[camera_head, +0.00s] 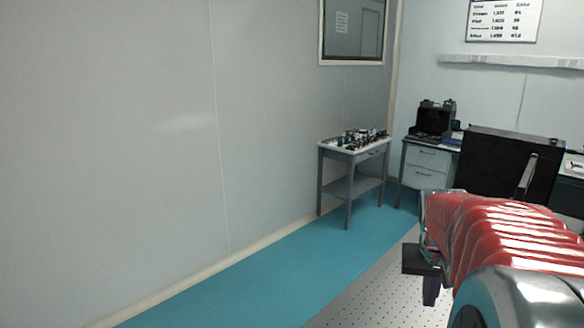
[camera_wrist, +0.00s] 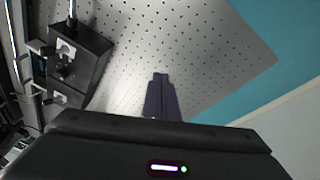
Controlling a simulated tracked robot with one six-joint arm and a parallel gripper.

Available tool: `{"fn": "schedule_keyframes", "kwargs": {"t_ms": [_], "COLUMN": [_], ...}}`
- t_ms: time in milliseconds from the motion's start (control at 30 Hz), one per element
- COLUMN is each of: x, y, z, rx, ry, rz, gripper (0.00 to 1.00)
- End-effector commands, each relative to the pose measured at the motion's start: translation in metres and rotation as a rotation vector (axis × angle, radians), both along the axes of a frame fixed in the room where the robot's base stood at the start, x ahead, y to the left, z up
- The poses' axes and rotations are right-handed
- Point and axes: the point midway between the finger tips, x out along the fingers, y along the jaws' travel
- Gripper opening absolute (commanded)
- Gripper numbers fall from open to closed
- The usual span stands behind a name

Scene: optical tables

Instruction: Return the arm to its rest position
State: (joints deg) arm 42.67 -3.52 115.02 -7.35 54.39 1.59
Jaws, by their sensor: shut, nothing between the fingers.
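My gripper (camera_wrist: 160,77) shows in the wrist view as a dark pair of fingers held together, with nothing between them. Behind it is the dark wrist housing with a small lit strip. In the head view, my arm reaches in from the lower right with a red ribbed cover. The gripper (camera_head: 431,292) hangs below its end, small and dark, over the perforated optical table (camera_head: 385,295). The same table top (camera_wrist: 205,50) lies beneath the fingers in the wrist view. The arm hides part of the table in the head view.
Black box-like mounts (camera_wrist: 82,55) stand on the table, left of the fingers. A side table (camera_head: 338,153) with small parts stands by the wall. A drawer desk (camera_head: 428,165) and a large black panel (camera_head: 505,165) stand behind. Blue floor (camera_head: 255,290) is clear along the left wall.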

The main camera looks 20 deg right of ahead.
Motion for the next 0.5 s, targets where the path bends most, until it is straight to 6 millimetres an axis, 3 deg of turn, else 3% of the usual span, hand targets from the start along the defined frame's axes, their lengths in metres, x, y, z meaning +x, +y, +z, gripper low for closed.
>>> {"fn": "schedule_keyframes", "kwargs": {"t_ms": [100,500], "x": [0.004,-0.008], "y": [0.046,0.181], "z": [0.001,-0.004], "rx": [0.007,0.031], "ry": [-0.023,-0.096], "rz": [0.074,0.310], "gripper": [0.00,0.00]}}
